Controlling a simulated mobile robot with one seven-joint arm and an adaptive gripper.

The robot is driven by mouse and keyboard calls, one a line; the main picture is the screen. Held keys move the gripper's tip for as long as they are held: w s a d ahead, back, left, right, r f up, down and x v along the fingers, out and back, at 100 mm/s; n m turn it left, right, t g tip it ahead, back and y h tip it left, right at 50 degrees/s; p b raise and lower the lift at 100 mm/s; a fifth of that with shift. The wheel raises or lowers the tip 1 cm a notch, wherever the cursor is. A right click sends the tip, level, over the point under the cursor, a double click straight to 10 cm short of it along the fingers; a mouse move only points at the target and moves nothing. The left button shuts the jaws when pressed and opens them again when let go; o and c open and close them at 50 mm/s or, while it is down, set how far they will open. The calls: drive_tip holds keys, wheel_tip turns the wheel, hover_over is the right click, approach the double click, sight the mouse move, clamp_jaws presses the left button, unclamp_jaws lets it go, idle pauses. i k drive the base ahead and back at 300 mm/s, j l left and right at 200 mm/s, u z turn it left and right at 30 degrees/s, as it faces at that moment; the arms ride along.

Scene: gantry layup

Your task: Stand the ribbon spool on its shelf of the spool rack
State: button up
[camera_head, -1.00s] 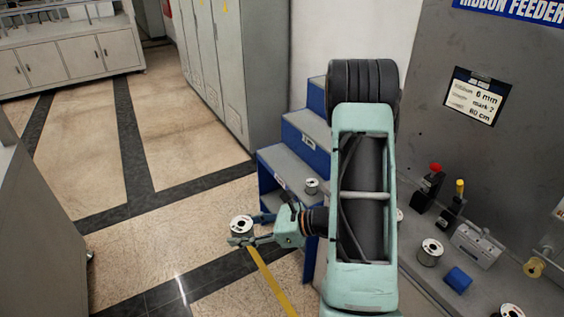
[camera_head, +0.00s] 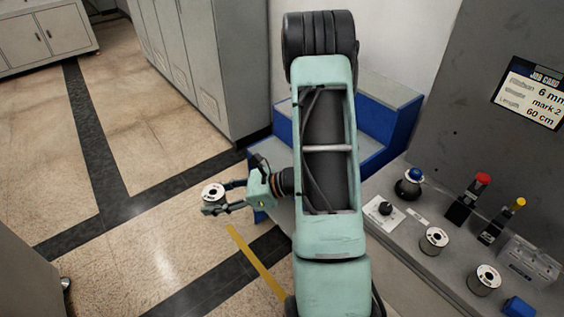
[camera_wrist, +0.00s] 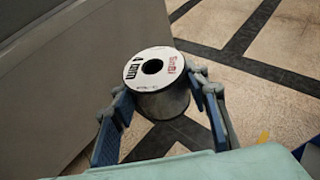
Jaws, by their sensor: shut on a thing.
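The ribbon spool (camera_head: 213,192) has a white top face with a dark centre hole and a grey body. It is upright in my gripper (camera_head: 222,200), held out over the floor. In the wrist view the spool (camera_wrist: 154,70) sits between the two blue-padded fingers of my gripper (camera_wrist: 162,112); its face carries black "4 mm" print and red lettering. The blue stepped rack (camera_head: 385,112) with grey shelves stands behind my arm, which hides much of it, including its lower shelf.
A grey bench at right holds two more spools (camera_head: 434,240) (camera_head: 483,279), a red-topped control (camera_head: 468,198), a yellow-topped one (camera_head: 502,221) and a blue cylinder (camera_head: 518,308). A job card (camera_head: 533,92) reads 6 mm, mark 2, 60 cm. Grey lockers (camera_head: 200,70) stand behind. Floor at left is open.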

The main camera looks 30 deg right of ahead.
sight(276, 157)
drive_tip(key=i+z, duration=0.15)
drive_tip(key=i, duration=0.35)
drive_tip(key=i+j+z, duration=0.2)
drive_tip(key=i, duration=0.35)
drive_tip(key=i+j+z, duration=0.15)
drive_tip(key=i, duration=0.35)
